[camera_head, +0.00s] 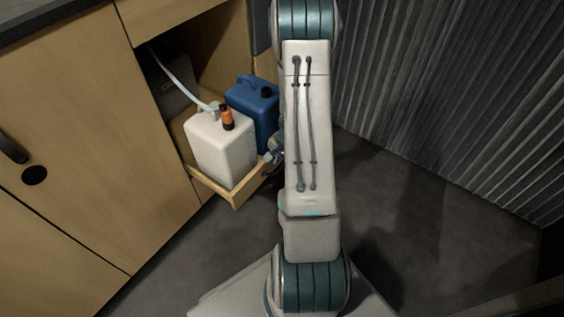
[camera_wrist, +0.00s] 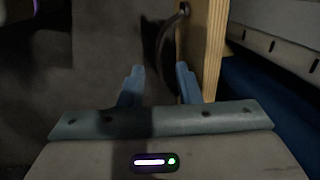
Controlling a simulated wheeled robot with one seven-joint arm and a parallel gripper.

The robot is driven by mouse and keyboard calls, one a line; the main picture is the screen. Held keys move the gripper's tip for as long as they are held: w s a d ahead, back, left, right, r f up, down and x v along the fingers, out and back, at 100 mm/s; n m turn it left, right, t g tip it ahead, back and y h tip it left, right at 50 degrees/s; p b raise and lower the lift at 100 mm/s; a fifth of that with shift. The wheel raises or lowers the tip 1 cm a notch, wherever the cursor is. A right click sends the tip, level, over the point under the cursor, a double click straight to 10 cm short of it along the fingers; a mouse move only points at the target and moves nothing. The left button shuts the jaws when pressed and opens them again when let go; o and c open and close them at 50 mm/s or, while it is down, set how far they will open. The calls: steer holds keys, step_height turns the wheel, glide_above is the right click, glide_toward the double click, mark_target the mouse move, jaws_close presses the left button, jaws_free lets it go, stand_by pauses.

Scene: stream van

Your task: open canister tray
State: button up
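The canister tray (camera_head: 236,195) is a pale wooden tray that stands partly out of the low cabinet in the head view. It carries a white canister (camera_head: 220,150) and a blue canister (camera_head: 262,112). In the wrist view the wooden tray front (camera_wrist: 214,45) runs upright at the right, with a dark curved handle (camera_wrist: 165,42) on it. My gripper (camera_wrist: 160,76) is open, its two blue fingers apart. The handle's lower end appears between the fingers, close to the right one; contact cannot be told. In the head view my arm hides most of the gripper and the handle.
A wooden cabinet door (camera_head: 75,130) with a dark handle is at the left. A pale hose (camera_head: 180,75) runs from inside the cabinet to the white canister. A corrugated dark wall (camera_head: 450,100) stands at the right. The grey floor (camera_head: 420,230) between is clear.

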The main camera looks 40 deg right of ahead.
step_height(320, 180, up, 14)
steer(key=s+p, duration=0.2)
steer(key=p, duration=0.4)
steer(key=shift+s+d+f, duration=0.25)
steer(key=shift+s+d, duration=0.05)
steer(key=shift+d, duration=0.15)
steer(key=a+r+n+p, duration=0.2)
steer(key=a+r+p, duration=0.3)
steer(key=r, duration=0.5)
steer(key=a+r+n+p, duration=0.3)
steer(key=a+r+p, duration=0.15)
steer(key=r, duration=0.55)
steer(key=a+r+n+p, duration=0.2)
steer(key=a+r+p, duration=0.35)
steer(key=r, duration=0.45)
steer(key=s+a+r+n+p, duration=0.2)
steer(key=s+r+p, duration=0.1)
steer(key=r+p, duration=0.2)
steer(key=s+a+r+n+p, duration=0.2)
steer(key=s+a+r+p, duration=0.1)
steer(key=r, duration=0.7)
steer(key=s+a+r+n+p, duration=0.2)
steer(key=s+r+p, duration=0.3)
steer(key=r, duration=0.3)
steer(key=shift+s+a+r+n+t+h+p, duration=0.25)
steer(key=shift+n+t+h+p, duration=0.2)
steer(key=shift+p, duration=0.45)
